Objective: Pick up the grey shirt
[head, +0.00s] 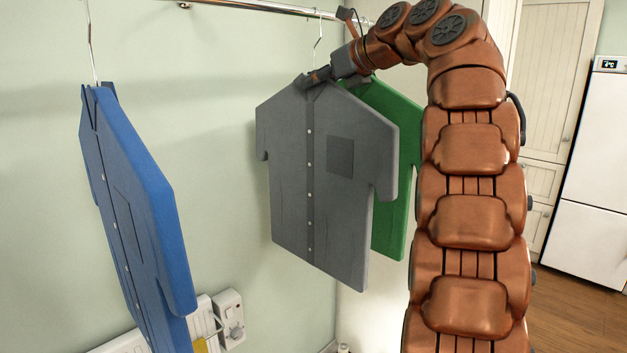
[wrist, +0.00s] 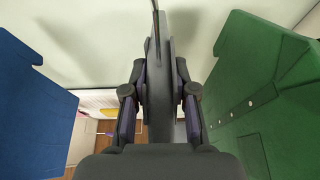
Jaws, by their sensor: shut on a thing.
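The grey shirt (head: 290,170) hangs from a hook on the metal rail in the head view, upright, with a row of buttons and a darker chest pocket. My gripper (head: 312,80) is at the shirt's collar, at its top edge. In the wrist view the grey shirt (wrist: 185,40) shows edge-on between the two fingers of my gripper (wrist: 160,85), which are shut on it. The exact contact at the collar is partly hidden by the gripper in the head view.
A blue shirt (head: 135,200) hangs to the left, with a gap between. A green shirt (head: 405,130) hangs close behind the grey one on the right. The metal rail (head: 270,8) runs above. A white wall unit (head: 229,318) is low on the wall; a white fridge (head: 598,170) stands at right.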

